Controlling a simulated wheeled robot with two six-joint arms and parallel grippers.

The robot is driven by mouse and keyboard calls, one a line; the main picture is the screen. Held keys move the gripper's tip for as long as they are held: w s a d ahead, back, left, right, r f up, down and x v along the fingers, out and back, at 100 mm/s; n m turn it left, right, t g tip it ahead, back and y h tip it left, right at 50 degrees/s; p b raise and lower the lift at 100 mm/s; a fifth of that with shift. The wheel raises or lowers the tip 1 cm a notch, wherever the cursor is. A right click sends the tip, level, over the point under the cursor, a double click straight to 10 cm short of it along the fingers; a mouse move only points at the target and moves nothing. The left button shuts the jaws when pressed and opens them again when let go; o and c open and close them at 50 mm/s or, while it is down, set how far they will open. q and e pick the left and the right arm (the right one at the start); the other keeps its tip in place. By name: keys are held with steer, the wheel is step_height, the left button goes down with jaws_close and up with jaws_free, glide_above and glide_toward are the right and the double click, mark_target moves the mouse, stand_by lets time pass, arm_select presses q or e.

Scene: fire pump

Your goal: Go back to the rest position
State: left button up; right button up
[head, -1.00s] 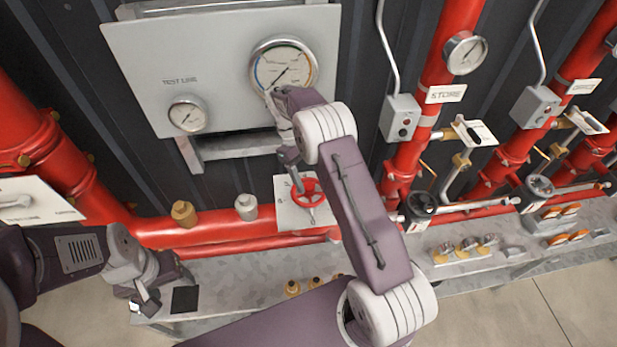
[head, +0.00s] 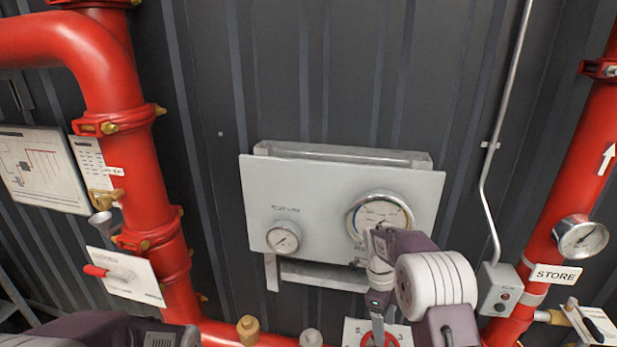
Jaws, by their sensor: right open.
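My right gripper (head: 377,310) is in front of the grey gauge panel (head: 330,175), below its large gauge (head: 380,216). It points down just above a red handwheel (head: 380,339) on a white plate, which is cut off by the bottom edge. It is open, and I see nothing held in it. I cannot tell whether it touches the wheel. My right wrist covers the lower part of the large gauge. My left arm (head: 110,330) shows only as a piece at the bottom left, and its gripper is out of view.
A small gauge (head: 283,238) is at the panel's left. A thick red pipe (head: 140,190) with a red-handled lever (head: 97,271) stands at the left. At the right are the STORE pipe (head: 585,170), its gauge (head: 581,239) and a grey switch box (head: 500,290). The dark wall above is clear.

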steer(key=s+a+r+n+t+y, duration=0.1)
steer(key=s+a+n+t, duration=0.15)
steer(key=s+n, duration=0.75)
steer(key=s+a+r+n+t, duration=0.1)
steer(key=s+n+t, duration=0.3)
steer(key=n, duration=1.1)
steer(key=s+f+g+b, duration=0.1)
steer(key=f+b, duration=0.6)
steer(key=s+f+g+b, duration=0.1)
steer(key=s+f+b, duration=0.1)
steer(key=f+b, duration=0.5)
steer(key=shift+s+a+f+y, duration=0.2)
steer(key=shift+s+f+y, duration=0.1)
steer(key=shift+f, duration=0.25)
steer(key=shift+w+g, duration=0.1)
steer(key=shift+g, duration=0.15)
